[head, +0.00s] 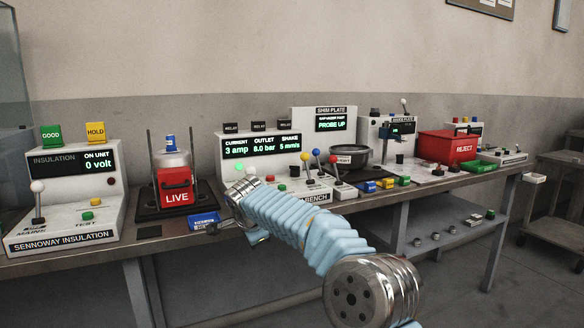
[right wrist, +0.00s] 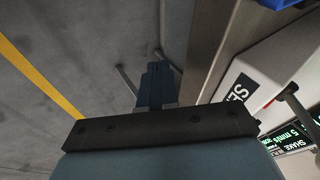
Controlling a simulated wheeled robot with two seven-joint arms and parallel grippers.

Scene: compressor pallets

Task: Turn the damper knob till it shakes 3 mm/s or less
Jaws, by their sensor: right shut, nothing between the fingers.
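The test bench display (head: 262,147) reads current 3 amp, outlet 8.0 bar and shake 5 mm/s. Part of this display also shows turned at the right edge of the right wrist view (right wrist: 298,136). I cannot make out the damper knob; my right arm covers part of the bench front in the head view. My right gripper (right wrist: 155,85) is shut and empty, its blue fingers together over the floor beside the table edge. In the head view its fingertips are hard to make out near the bench's left front. My left gripper is not in view.
A compressor with a red LIVE cover (head: 176,188) stands left of the bench, between upright rods. A blue labelled block (head: 203,220) lies at the table's front edge. The insulation tester (head: 65,190) is at left; a red REJECT bin (head: 447,147) is at right.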

